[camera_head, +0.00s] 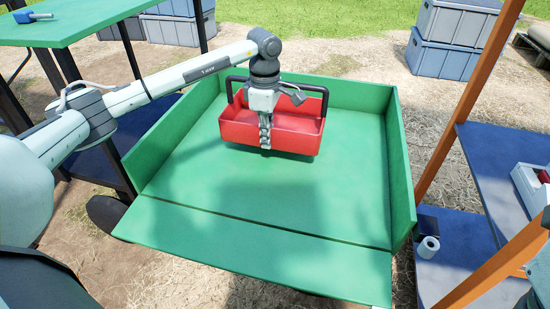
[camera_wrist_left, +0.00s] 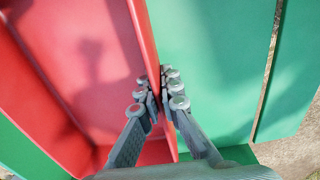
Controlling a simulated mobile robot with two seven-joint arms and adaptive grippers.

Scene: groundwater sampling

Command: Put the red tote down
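The red tote (camera_head: 235,130) is an open box with a black handle, over the green cart bed (camera_head: 330,205). A soft shadow lies on the bed in front of the tote, apart from its lower edge, so it appears raised above the bed. My left gripper (camera_head: 265,140) points down at the tote's near wall. In the left wrist view the fingers (camera_wrist_left: 160,100) are closed on the red wall (camera_wrist_left: 143,35), one inside and one outside. The tote's underside is hidden. My right gripper is not in view.
Green walls (camera_head: 400,165) bound the bed at the left, back and right; its front flap (camera_head: 250,250) lies flat. A green table (camera_head: 80,20) stands at upper left. A blue shelf with orange posts (camera_head: 470,90) stands at right. The bed's front half is clear.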

